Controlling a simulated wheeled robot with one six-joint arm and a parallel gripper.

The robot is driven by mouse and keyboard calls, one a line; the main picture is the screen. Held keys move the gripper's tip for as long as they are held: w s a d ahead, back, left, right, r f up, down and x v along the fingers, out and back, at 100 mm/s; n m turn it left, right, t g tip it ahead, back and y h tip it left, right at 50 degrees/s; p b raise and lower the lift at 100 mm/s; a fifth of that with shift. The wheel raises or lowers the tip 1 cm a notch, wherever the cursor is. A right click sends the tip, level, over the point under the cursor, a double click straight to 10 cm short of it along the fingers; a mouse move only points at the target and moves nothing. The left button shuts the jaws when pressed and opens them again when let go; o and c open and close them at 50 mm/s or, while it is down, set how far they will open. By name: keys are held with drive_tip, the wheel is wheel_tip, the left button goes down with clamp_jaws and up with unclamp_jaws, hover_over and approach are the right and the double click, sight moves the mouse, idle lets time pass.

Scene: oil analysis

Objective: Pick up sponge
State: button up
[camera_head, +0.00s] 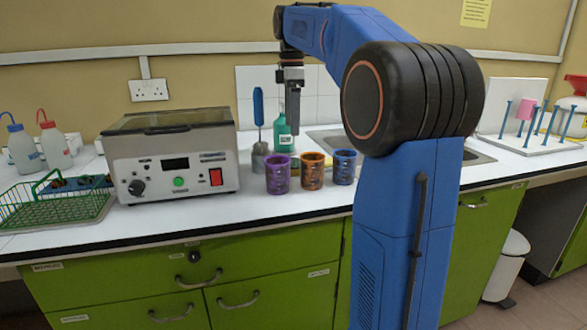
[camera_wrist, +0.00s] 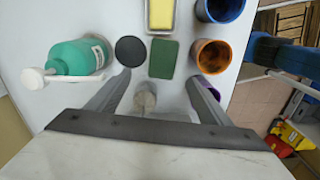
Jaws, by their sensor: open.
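In the wrist view, a yellow block that looks like the sponge (camera_wrist: 161,13) lies in a pale shallow tray at the top edge, partly cut off. A flat dark green pad (camera_wrist: 163,59) lies just below it; I cannot tell if it is also a sponge. My gripper (camera_wrist: 157,77) is open and empty, pointing down, with both fingers short of the green pad and the yellow block. In the head view, my gripper (camera_head: 290,116) hangs above the counter in front of the green bottle. A bit of yellow shows behind the cups there.
Purple (camera_head: 278,175), orange (camera_head: 312,172) and blue (camera_head: 344,167) cups stand along the front. A green bottle (camera_wrist: 76,58) and a black disc (camera_wrist: 130,51) are left of the pad. A blue-handled tool (camera_head: 258,108) stands beside a grey machine (camera_head: 175,165).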

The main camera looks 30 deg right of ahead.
hover_over(294, 163)
drive_tip(key=f, duration=0.6)
drive_tip(key=shift+w+f, duration=0.1)
drive_tip(key=shift+w, duration=0.25)
drive_tip(key=shift+s+d+f, duration=0.1)
drive_tip(key=shift+s+f, duration=0.1)
drive_tip(key=shift+f, duration=1.2)
drive_tip(key=shift+s+f, duration=0.15)
drive_tip(key=shift+f, duration=1.25)
drive_tip(key=c, duration=1.1)
